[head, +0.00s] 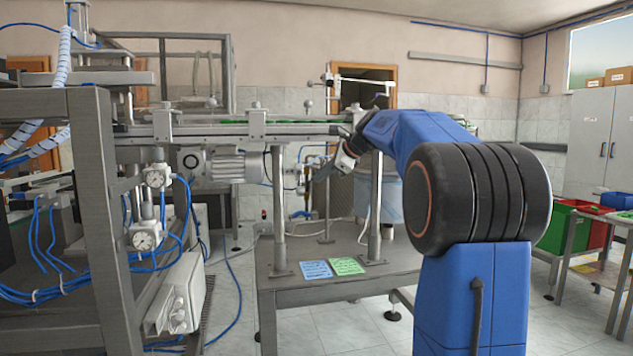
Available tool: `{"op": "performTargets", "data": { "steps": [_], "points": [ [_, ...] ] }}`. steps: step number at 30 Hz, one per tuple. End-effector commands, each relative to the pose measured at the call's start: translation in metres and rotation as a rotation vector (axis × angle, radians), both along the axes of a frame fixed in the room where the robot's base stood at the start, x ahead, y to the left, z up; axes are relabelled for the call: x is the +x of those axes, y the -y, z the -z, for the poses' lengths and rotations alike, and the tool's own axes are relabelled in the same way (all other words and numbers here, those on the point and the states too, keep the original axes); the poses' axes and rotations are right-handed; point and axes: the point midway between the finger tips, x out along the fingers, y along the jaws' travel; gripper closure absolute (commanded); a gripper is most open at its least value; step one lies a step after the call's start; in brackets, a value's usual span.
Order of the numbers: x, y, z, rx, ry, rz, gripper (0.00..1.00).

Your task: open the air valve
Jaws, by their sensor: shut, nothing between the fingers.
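My blue arm reaches away from the camera, and my gripper (324,172) is at its far end, below the conveyor rail. The gripper is shut with nothing held. Just left of its fingertips is a small cluster of pipe fittings (303,178) with brass-coloured and blue parts, which looks like the air valve. The valve's handle position is too small to make out. I cannot tell whether the fingertips touch the fittings. Part of the area behind the gripper is hidden by it.
The conveyor rail (200,130) runs above the gripper, on metal posts (278,205). A grey motor (238,166) is left of the fittings. A metal table (330,290) with blue and green cards is below.

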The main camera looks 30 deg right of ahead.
Motion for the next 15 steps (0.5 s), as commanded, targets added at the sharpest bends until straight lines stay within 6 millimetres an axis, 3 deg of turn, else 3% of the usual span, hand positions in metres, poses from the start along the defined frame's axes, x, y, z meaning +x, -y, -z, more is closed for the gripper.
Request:
{"op": "performTargets", "data": {
  "steps": [9,15],
  "points": [
    [-0.049,0.021,-0.028,-0.002,0.000,0.002,1.00],
    [-0.065,0.028,-0.037,0.000,-0.001,0.001,1.00]
  ]
}}
